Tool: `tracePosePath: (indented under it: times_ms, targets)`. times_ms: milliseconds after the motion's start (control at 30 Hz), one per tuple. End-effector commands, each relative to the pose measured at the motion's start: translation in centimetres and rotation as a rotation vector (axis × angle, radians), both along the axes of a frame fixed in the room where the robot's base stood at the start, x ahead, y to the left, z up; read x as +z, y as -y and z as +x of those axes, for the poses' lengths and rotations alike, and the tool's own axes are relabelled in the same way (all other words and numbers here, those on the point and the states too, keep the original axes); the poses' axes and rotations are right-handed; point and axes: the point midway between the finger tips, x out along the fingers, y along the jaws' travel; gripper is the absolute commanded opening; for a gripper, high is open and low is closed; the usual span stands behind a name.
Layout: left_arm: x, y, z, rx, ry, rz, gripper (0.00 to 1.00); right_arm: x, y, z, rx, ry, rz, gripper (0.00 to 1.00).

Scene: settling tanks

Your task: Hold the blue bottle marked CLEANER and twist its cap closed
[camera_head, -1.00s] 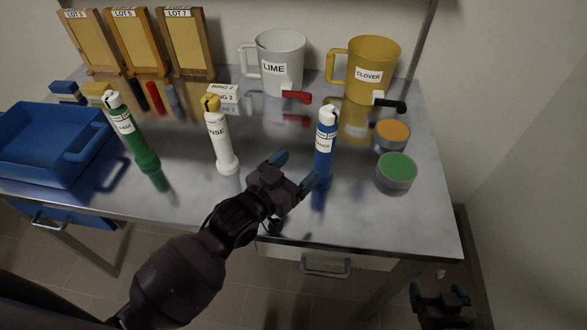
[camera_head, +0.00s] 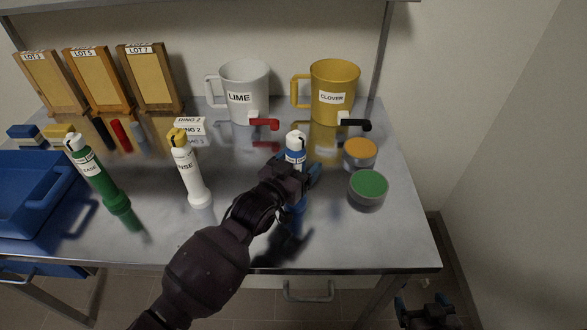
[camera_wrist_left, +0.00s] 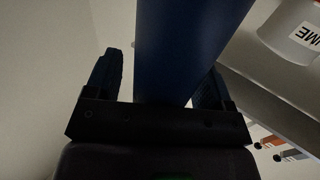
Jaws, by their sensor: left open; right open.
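The blue bottle (camera_head: 296,157) stands upright on the metal table, with a white top; its label is too small to read. My left gripper (camera_head: 296,172) is at the bottle, hiding its middle. In the left wrist view the blue bottle body (camera_wrist_left: 188,45) lies between the two open fingers of my left gripper (camera_wrist_left: 160,85), with a gap visible on the left side. My right gripper (camera_head: 427,308) is open and empty, low at the right, beyond the table's front edge and far from the bottle.
A white bottle (camera_head: 190,172) and a green bottle (camera_head: 95,175) stand left of the blue one. An orange-topped jar (camera_head: 360,153) and a green-topped jar (camera_head: 368,188) stand close on the right. The LIME jug (camera_head: 246,92) and CLOVER jug (camera_head: 333,92) are behind.

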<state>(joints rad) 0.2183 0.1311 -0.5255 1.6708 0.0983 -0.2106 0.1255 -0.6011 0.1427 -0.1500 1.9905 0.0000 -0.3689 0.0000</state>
Motion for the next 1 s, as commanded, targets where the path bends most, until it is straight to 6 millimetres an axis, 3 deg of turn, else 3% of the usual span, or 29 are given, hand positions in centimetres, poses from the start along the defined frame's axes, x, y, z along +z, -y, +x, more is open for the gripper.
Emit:
tracePosePath:
  times_ms: [267, 667, 933, 967, 1000]
  targets:
    - [0.04, 0.06, 0.09, 0.0, 0.001, -0.001, 0.76, 0.0, 0.0, 0.0, 0.0, 0.0, 0.0, 0.88]
    - [0.03, 0.05, 0.08, 0.0, 0.0, 0.0, 0.17, 0.0, 0.0, 0.0, 0.0, 0.0, 0.0, 0.88]
    - [0.02, 0.04, 0.07, 0.0, 0.0, 0.0, 0.17, 0.0, -0.01, 0.0, 0.0, 0.0, 0.0, 0.88]
    - [0.02, 0.04, 0.07, 0.0, 0.0, 0.0, 0.47, 0.0, -0.01, 0.0, 0.0, 0.0, 0.0, 0.88]
    - [0.02, 0.04, 0.07, 0.0, 0.0, 0.0, 0.53, 0.0, 0.0, 0.0, 0.0, 0.0, 0.0, 0.88]
